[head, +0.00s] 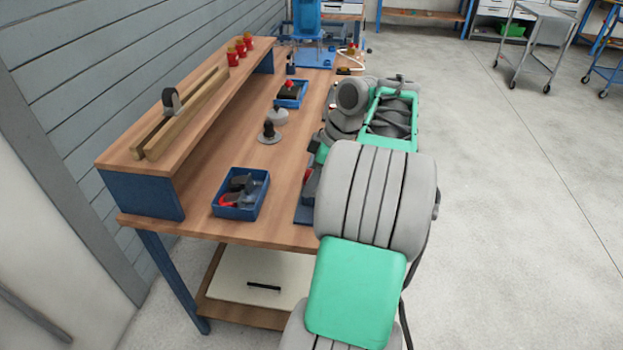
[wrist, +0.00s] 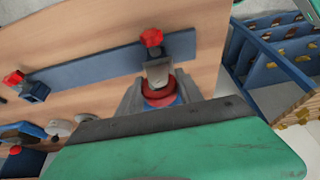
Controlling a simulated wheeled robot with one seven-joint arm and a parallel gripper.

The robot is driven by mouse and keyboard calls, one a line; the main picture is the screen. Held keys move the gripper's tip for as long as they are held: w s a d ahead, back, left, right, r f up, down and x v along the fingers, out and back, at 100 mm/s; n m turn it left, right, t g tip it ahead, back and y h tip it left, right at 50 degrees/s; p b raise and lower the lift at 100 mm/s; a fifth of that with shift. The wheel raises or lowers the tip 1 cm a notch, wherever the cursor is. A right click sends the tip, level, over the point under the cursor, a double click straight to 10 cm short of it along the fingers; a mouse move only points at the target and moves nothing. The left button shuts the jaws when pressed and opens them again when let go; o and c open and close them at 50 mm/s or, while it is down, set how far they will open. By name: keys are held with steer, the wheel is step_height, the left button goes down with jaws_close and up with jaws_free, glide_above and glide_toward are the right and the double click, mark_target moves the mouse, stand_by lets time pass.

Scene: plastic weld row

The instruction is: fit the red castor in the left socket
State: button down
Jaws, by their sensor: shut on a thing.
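In the wrist view my gripper (wrist: 159,92) is shut on a round red part with some blue below it, which looks like the red castor (wrist: 158,95). Its lower part is hidden by my gripper's body. Just beyond it stands a grey block (wrist: 158,72) with a red knob on top, at the right part of a blue-grey bar (wrist: 95,62). A dark blue block (wrist: 36,91) with a red knob beside it sits at the bar's left end. I cannot tell whether the castor touches either block. In the head view my arm hides the gripper and the castor.
The head view shows a blue bin (head: 262,181) of mixed parts at the bench's near end and a blue tray (head: 301,99) farther back. A grey-topped dark part (head: 269,133) stands between them. A raised shelf (head: 212,105) runs along the left with wooden rails and red items.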

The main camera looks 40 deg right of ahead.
steer(key=c, duration=0.7)
jaws_free()
steer(key=shift+o, duration=0.4)
steer(key=o, duration=0.3)
step_height(320, 180, up, 7)
steer(key=p, duration=0.7)
steer(key=shift+r, duration=0.1)
